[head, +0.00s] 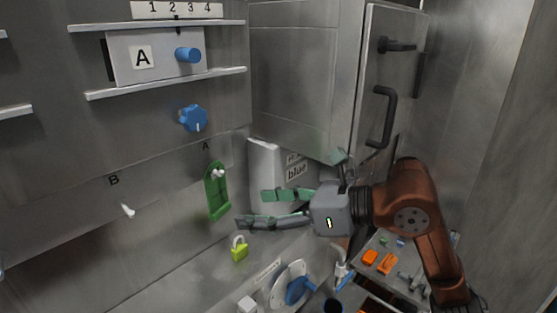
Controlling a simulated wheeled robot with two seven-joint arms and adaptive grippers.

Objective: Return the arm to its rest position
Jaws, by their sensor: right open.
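My right arm comes in from the right with an orange-brown elbow and forearm. Its gripper (275,207) points left, its two green-tipped fingers apart, with nothing between them. It is in front of a white container (266,160) with a label reading "blue", and partly covers it. A green tag-like piece (216,192) hangs on a peg under the letter A, left of the fingers and apart from them. My left gripper does not show.
A sliding plate marked A (141,57) with a blue knob (188,55) and a blue star knob (193,118) are on the wall. A yellow-green padlock (239,250) is below my gripper. A cabinet door handle (382,117) stands out above my arm. A tray with orange pieces (386,263) is lower right.

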